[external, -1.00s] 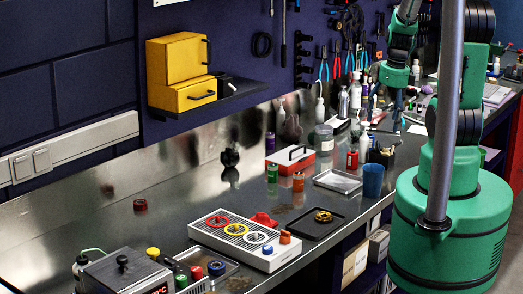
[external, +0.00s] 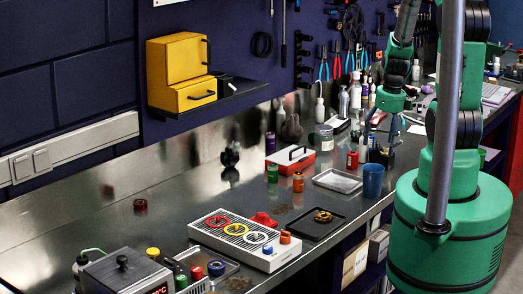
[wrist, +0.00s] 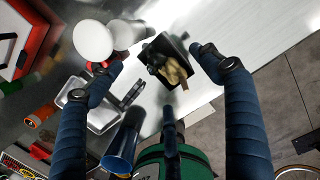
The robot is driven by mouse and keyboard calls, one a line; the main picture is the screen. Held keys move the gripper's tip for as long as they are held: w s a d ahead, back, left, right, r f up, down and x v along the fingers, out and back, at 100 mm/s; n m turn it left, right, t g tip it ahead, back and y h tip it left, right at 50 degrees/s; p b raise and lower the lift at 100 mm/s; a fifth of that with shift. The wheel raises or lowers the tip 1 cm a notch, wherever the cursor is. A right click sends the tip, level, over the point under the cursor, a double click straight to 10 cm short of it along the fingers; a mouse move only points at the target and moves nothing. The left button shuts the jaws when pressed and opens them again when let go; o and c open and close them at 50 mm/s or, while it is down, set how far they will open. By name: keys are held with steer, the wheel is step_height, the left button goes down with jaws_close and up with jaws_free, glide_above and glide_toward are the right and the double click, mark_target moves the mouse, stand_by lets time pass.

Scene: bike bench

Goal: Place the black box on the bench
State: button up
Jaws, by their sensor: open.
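A black open-topped box (wrist: 153,49) with tan and dark items in it shows in the wrist view, between and beyond my fingertips. In the external view a dark box (external: 381,156) stands on the bench (external: 110,205) below my gripper (external: 383,128), near the front edge. I cannot tell how far above the box the fingertips are. A small black object (external: 229,83) lies on the wall shelf beside the yellow boxes.
A blue cup (external: 373,180), a metal tray (external: 338,181) and a red toolbox (external: 291,160) stand left of the dark box. Bottles (external: 355,95) stand behind it. The bench (wrist: 225,55) is bare right of the box in the wrist view.

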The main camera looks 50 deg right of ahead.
mark_target(381, 153)
steer(key=shift+w+f+b, duration=0.15)
steer(key=shift+f+b, duration=0.05)
steer(key=shift+f, duration=1.1)
steer(key=shift+w+f+b, duration=0.1)
steer(key=shift+f+b, duration=0.1)
steer(key=shift+f, duration=1.1)
steer(key=c, duration=1.4)
steer(key=shift+r, duration=0.1)
